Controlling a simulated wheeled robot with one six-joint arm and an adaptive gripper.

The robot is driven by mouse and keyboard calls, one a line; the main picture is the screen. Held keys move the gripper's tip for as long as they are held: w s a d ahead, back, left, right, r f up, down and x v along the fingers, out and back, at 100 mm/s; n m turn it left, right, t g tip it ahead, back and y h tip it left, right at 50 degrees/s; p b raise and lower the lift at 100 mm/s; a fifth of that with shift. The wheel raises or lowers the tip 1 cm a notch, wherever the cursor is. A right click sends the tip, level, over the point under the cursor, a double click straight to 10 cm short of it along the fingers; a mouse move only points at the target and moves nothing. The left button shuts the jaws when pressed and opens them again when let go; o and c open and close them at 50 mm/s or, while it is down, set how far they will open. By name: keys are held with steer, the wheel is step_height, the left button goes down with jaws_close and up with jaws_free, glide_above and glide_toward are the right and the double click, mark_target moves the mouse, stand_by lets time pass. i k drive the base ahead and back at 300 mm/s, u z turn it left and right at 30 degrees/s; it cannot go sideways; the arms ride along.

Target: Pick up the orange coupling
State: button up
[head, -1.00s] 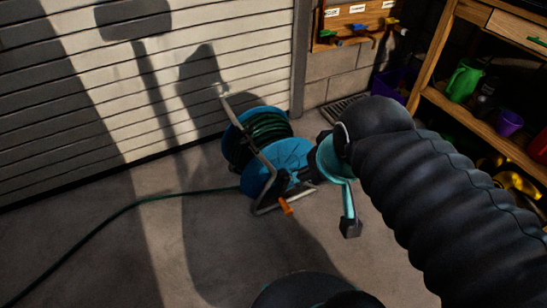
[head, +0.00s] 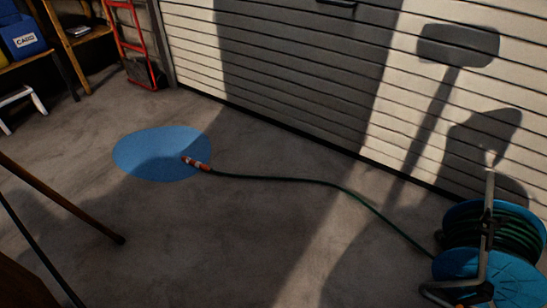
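The orange coupling (head: 196,163) is at the free end of the green hose (head: 290,181). It has whitish bands and lies on the right part of a round blue patch (head: 150,158) on the floor. The hose runs right from it across the concrete to a blue reel (head: 490,262) at the lower right edge. My gripper is not in the head view now, so its distance from the coupling does not show.
A closed, slatted garage door (head: 300,62) spans the back. A red hand truck (head: 137,45) stands at the back left. A brown pole (head: 62,198) and a dark cable cross the lower left. The middle floor is open.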

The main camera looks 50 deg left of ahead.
mark_target(198, 165)
steer(key=u, duration=1.75)
steer(key=i, duration=1.05)
steer(key=z, duration=0.5)
steer(key=i, duration=1)
steer(key=u, duration=0.7)
steer(key=i, duration=0.6)
steer(key=u, duration=0.5)
